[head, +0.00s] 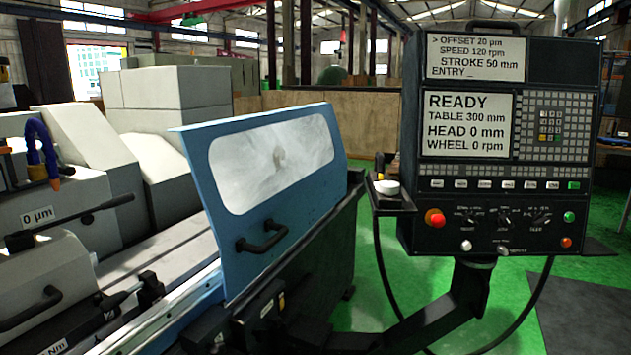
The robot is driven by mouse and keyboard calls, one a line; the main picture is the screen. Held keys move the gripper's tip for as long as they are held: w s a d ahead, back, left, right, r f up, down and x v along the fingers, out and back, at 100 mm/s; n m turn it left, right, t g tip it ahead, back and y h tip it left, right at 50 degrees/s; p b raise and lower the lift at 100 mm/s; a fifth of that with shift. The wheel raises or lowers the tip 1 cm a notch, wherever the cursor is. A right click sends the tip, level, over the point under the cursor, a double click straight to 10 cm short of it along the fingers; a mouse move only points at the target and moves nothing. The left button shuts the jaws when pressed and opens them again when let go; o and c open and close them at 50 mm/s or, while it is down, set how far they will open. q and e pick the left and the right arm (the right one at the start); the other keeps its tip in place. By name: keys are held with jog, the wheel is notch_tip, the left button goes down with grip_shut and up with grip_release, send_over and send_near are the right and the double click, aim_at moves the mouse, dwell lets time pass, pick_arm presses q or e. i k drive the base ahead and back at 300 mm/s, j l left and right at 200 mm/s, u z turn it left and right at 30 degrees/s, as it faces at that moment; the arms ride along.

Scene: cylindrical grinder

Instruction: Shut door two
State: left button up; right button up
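A blue sliding door (310,205) with a clear window (275,160) stands upright at the front of the grinder, in the middle of the head view. A black bar handle (262,240) is fixed low on its outer face. To the left of this door the front of the machine is open, and the grey table (155,250) and housings show there. It is the only door I can make out, and I see no number on it. Neither of my grippers shows in the head view, and nothing visible touches the handle.
A control panel (505,205) reading READY and wheel 0 rpm stands to the right on a black support arm (440,315). A small side shelf (388,205) sticks out from its left. A black lever (75,220) juts out at left. Green floor (365,300) shows between door and panel.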

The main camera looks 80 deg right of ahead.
aim_at(275, 183)
jog(key=z, duration=2.25)
jog(key=i+l+u, duration=0.2)
jog(key=i+l, duration=0.35)
jog(key=i+l+u, duration=0.15)
jog(key=i+l, duration=0.35)
jog(key=l, duration=0.25)
